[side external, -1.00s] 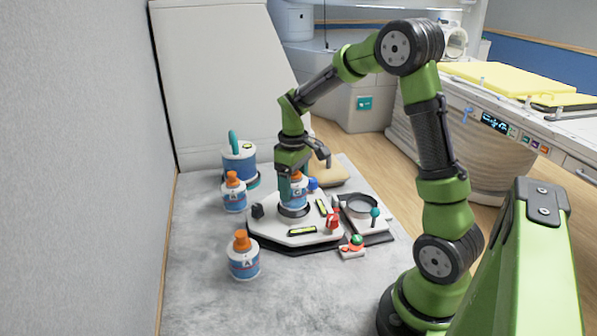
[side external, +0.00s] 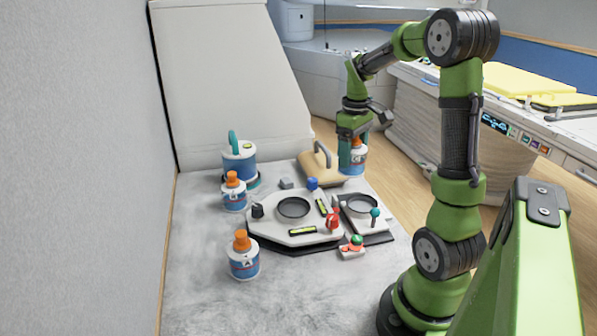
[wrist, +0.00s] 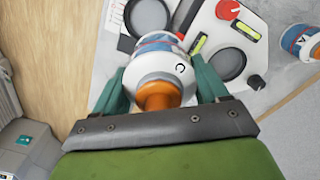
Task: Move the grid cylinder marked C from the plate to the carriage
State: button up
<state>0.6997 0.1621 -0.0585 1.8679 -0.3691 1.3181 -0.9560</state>
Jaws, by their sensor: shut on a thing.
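The grid cylinder marked C (side external: 354,160) is white and blue with an orange cap. It also shows in the wrist view (wrist: 157,60), letter facing the camera. My gripper (side external: 352,152) is shut on it, one teal finger on each side, and holds it in the air behind the carriage. The light octagonal plate (side external: 275,232) has an empty dark round recess. The carriage (side external: 376,228) is a smaller pale block right of the plate, with an empty ringed recess and a teal-knobbed lever. In the wrist view the carriage recess (wrist: 148,17) is partly hidden by the cylinder.
A cylinder marked A (side external: 243,259) and another orange-capped one (side external: 234,192) stand left. A red-green button unit (side external: 352,247) sits in front.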

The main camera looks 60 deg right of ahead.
aim_at(365, 152)
jog(key=s, duration=0.1)
jog(key=s+d, duration=0.1)
jog(key=shift+s+d+f, duration=0.15)
jog(key=shift+s+d, duration=0.05)
jog(key=shift+s, duration=0.2)
jog(key=f, duration=0.3)
jog(key=f+n, duration=0.1)
jog(key=f, duration=0.3)
jog(key=f+n, duration=0.1)
jog(key=f, duration=0.2)
jog(key=shift+s+f, duration=0.3)
jog(key=shift+s, duration=0.05)
jog(key=shift+f, duration=0.25)
jog(key=o, duration=1.3)
jog(key=shift+f, duration=0.1)
